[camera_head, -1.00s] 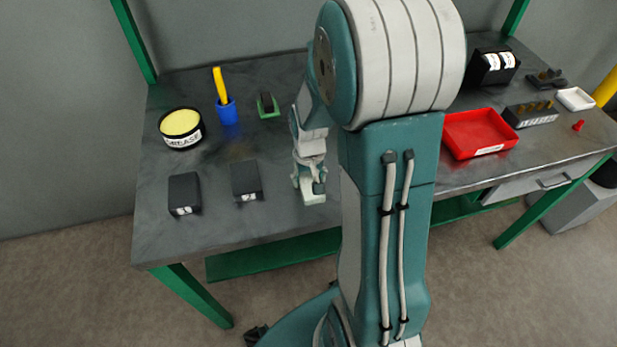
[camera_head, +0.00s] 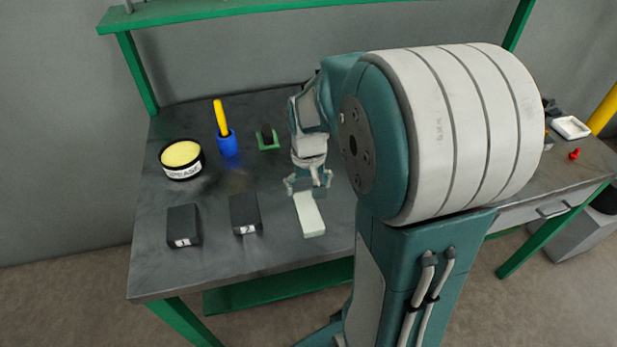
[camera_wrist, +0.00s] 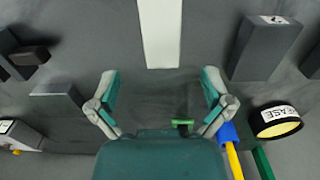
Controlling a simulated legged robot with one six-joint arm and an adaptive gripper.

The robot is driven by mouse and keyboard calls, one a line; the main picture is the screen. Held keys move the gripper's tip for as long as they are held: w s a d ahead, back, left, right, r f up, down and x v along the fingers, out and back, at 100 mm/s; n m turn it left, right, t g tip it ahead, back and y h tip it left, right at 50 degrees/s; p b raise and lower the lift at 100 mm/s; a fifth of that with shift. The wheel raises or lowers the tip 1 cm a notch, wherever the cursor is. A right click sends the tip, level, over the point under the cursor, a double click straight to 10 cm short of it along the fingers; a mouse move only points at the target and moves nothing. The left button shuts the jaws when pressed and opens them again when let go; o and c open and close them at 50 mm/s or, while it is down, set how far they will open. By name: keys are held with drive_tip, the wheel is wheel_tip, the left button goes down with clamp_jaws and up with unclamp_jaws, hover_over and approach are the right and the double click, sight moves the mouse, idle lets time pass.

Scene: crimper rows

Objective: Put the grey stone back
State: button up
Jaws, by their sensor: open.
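The grey stone, a pale grey bar (camera_head: 309,214), lies flat on the bench to the right of the dark block marked 2. It also shows at the top centre of the wrist view (camera_wrist: 160,32), where its far end is cut off. My gripper (camera_head: 309,187) is open, at the stone's back end. In the wrist view my gripper (camera_wrist: 160,77) has its fingers spread wide, with the stone's near end just ahead of the gap. The fingers appear apart from the stone, and nothing is between them.
Dark blocks marked 1 (camera_head: 183,225) and 2 (camera_head: 244,213) stand left of the stone. Behind are a grease tin (camera_head: 181,159), a blue cup (camera_head: 228,143) with a yellow stick, and a green holder (camera_head: 268,146). My arm hides the bench's middle right.

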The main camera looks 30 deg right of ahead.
drive_tip(key=s+a+r+n+t, duration=0.3)
drive_tip(key=s+a+r+t, duration=0.2)
drive_tip(key=s+a+r, duration=0.6)
wheel_tip(320, 180, up, 2)
drive_tip(key=shift+s+r+t, duration=0.2)
drive_tip(key=shift+s+t, duration=0.1)
drive_tip(key=shift+s, duration=0.55)
drive_tip(key=shift+d, duration=0.1)
